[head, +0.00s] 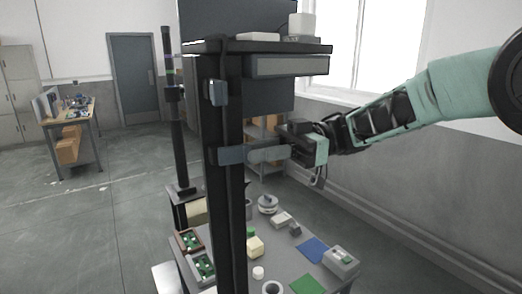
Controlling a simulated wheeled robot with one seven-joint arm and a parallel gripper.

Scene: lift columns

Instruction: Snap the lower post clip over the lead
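A dark upright post (238,215) stands in the middle of the head view. A black lead (223,66) comes over the shelf edge and runs down along the post. The upper post clip (217,93) is a small blue-grey piece on the post. Whether the lower clip encloses the lead cannot be told.
A shelf (262,48) with a drawer front tops the post. Below, a grey bench (275,247) carries a blue mat (314,250), a green mat (307,285), a grey box device (341,262) and green-filled trays. A thin dark pole (178,140) stands left. Open floor lies left.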

